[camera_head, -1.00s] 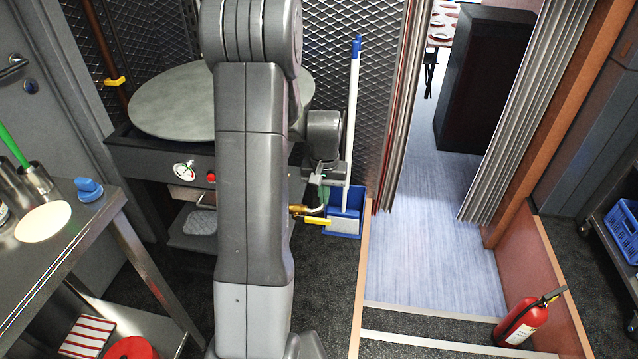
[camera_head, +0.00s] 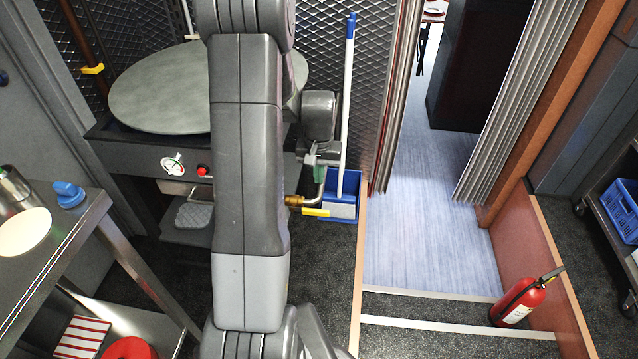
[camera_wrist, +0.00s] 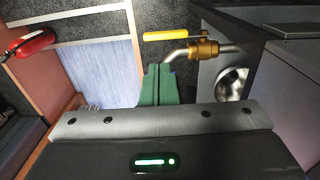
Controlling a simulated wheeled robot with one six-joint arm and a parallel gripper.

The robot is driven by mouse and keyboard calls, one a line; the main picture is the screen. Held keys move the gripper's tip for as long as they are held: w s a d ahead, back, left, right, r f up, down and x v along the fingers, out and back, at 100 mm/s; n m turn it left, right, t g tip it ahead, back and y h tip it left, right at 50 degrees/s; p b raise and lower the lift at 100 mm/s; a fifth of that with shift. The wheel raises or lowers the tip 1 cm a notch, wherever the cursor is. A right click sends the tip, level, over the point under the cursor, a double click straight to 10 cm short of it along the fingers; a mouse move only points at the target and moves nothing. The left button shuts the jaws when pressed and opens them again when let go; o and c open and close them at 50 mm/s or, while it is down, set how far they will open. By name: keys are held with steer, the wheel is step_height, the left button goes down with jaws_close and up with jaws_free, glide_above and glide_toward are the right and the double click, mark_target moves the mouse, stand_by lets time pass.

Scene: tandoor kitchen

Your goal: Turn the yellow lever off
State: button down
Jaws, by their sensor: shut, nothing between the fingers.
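The yellow lever (camera_head: 316,212) is a flat bar on a brass valve (camera_head: 294,200) at the end of a pipe, beside the dark oven unit. In the wrist view the lever (camera_wrist: 165,35) extends left from the brass valve (camera_wrist: 203,48), roughly in line with the pipe.
A second yellow handle (camera_head: 93,69) is on a copper pipe at upper left. The oven unit (camera_head: 130,158) and metal table (camera_head: 75,245) are left. A fire extinguisher (camera_head: 519,302) stands at right.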

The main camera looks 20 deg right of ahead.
mark_target(322, 211)
step_height(322, 211, down, 12)
steer(key=shift+f+b, duration=0.15)
steer(key=shift+b, duration=0.15)
steer(key=shift+f, duration=0.15)
stand_by(0.4)
steer(key=f+y+b, duration=0.1)
steer(key=b, duration=0.1)
steer(key=d+f+t+y+b, duration=0.1)
steer(key=b, duration=0.1)
steer(key=shift+s+f+t, duration=0.2)
steer(key=shift+f+t, duration=0.05)
steer(key=shift+t, duration=0.05)
step_height(322, 211, down, 3)
steer(key=t+y+b, duration=0.1)
steer(key=y+b, duration=0.2)
steer(key=b, duration=0.3)
steer(key=shift+f+t, duration=0.15)
steer(key=shift+t, duration=0.25)
steer(key=w+a+f+t+y+b, duration=0.2)
steer(key=a+f+t+y+b, duration=0.2)
steer(key=b, duration=0.8)
steer(key=shift+w+a+f+y, duration=0.3)
steer(key=shift+a+f+y, duration=0.05)
steer(key=shift+f+y, duration=1)
steer(key=shift+a, duration=0.1)
